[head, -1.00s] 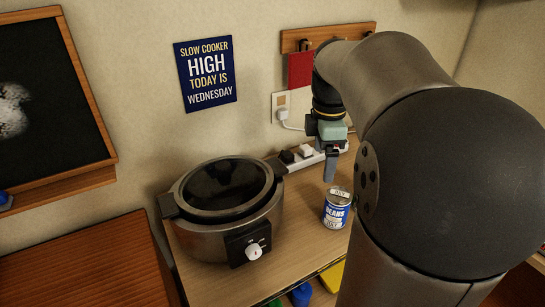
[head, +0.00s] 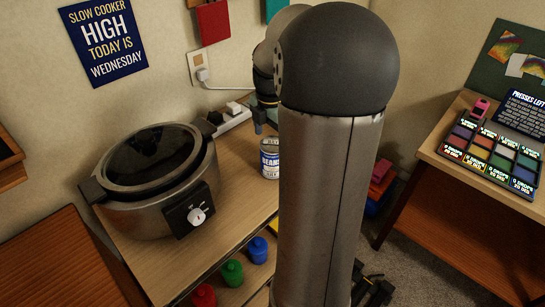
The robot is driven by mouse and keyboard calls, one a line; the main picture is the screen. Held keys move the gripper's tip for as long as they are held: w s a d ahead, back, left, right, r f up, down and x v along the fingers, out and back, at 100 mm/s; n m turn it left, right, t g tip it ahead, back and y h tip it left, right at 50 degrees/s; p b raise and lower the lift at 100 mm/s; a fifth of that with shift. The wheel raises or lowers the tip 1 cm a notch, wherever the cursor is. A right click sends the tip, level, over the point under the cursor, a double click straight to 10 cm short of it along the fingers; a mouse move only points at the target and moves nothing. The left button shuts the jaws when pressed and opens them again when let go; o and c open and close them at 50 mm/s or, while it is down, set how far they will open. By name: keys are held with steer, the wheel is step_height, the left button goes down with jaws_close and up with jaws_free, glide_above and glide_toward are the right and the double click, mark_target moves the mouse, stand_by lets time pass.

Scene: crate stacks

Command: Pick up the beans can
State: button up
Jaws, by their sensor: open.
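The beans can (head: 269,158), with a blue and white label, stands upright on the wooden table to the right of the slow cooker. My arm covers its right edge. My gripper (head: 262,122) is just behind and above the can, mostly hidden by my own arm; a grey finger shows near the can's top. It holds nothing that I can see. I cannot tell the exact gap between finger and can.
The slow cooker (head: 155,180) fills the table's left part. A power strip (head: 233,120) with plugs lies at the wall behind. Red, green and blue lidded pots (head: 232,272) sit below the tabletop. A second table (head: 455,165) with a tray of coloured compartments (head: 490,155) stands at right.

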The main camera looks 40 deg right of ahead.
mark_target(273, 158)
steer(key=f, duration=0.5)
steer(key=shift+s+f+p, duration=0.3)
steer(key=shift+s, duration=0.05)
steer(key=shift+c, duration=0.4)
steer(key=shift+r, duration=0.1)
steer(key=c, duration=1.3)
